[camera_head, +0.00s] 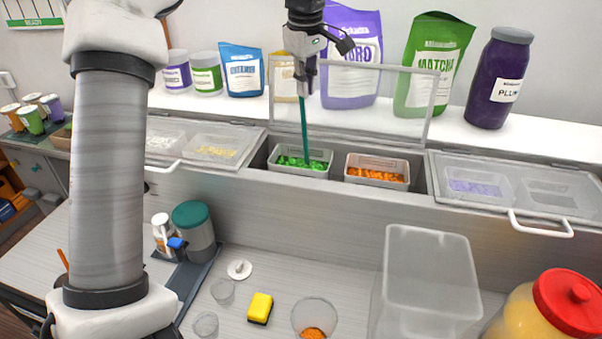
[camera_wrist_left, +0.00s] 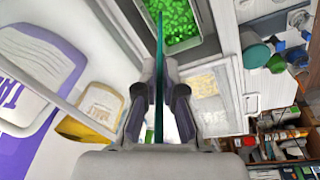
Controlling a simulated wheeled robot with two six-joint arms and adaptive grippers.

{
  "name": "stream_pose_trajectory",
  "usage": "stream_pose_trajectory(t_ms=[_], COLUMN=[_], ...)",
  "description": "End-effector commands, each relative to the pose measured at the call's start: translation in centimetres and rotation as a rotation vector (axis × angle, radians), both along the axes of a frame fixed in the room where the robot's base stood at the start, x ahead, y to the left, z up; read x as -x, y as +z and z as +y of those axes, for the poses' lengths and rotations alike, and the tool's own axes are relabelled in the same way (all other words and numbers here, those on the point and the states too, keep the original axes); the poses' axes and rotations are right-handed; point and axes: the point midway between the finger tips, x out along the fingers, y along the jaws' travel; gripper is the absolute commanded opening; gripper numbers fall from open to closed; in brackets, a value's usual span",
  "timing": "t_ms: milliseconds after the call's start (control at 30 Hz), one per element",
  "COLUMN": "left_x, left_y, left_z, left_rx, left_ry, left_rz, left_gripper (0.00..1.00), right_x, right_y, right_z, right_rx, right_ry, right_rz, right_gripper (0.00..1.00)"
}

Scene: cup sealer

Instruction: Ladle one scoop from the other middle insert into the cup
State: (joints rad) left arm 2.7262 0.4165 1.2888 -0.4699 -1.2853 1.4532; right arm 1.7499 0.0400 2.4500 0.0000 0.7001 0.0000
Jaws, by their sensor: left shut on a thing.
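My left gripper (camera_head: 303,88) is shut on the thin teal handle of the ladle (camera_head: 304,128); the left wrist view shows the handle (camera_wrist_left: 159,50) between the fingers (camera_wrist_left: 160,85). The ladle points down into the middle insert with green pieces (camera_head: 292,173); its bowl is hidden. The green pieces also show in the left wrist view (camera_wrist_left: 178,20). The other middle insert, to the right, holds orange pieces (camera_head: 377,176). A clear cup (camera_head: 315,306) on the counter below has orange pieces in its bottom. My right gripper is out of view.
The clear lid (camera_head: 385,95) over the middle inserts stands open behind the ladle. Closed lids flank it, with a handle (camera_head: 540,226) at right. A clear bin (camera_head: 425,280), red-lidded jar (camera_head: 572,305) and yellow sponge (camera_head: 260,308) are near the cup. Pouches line the shelf.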

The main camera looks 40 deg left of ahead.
Motion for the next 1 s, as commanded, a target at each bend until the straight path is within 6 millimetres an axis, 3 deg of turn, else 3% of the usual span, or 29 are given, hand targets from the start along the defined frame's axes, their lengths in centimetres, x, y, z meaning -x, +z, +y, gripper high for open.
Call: stream_pose_trajectory(t_ms=[33, 467, 1000], left_x=[0.0, 0.0, -0.1], left_y=[0.9, 4.5, 8.6], left_z=[0.0, 0.0, 0.0], left_rx=[0.000, 0.000, -0.002], left_ry=[0.000, 0.000, 0.001], left_rz=[-0.001, -0.001, -0.002], left_gripper=[0.00, 0.00, 0.00], right_x=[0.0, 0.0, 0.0], right_y=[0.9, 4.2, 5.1], right_z=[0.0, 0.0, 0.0], right_rx=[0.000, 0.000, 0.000], right_ry=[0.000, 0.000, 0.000], right_rz=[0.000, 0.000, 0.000], right_gripper=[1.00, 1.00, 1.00])
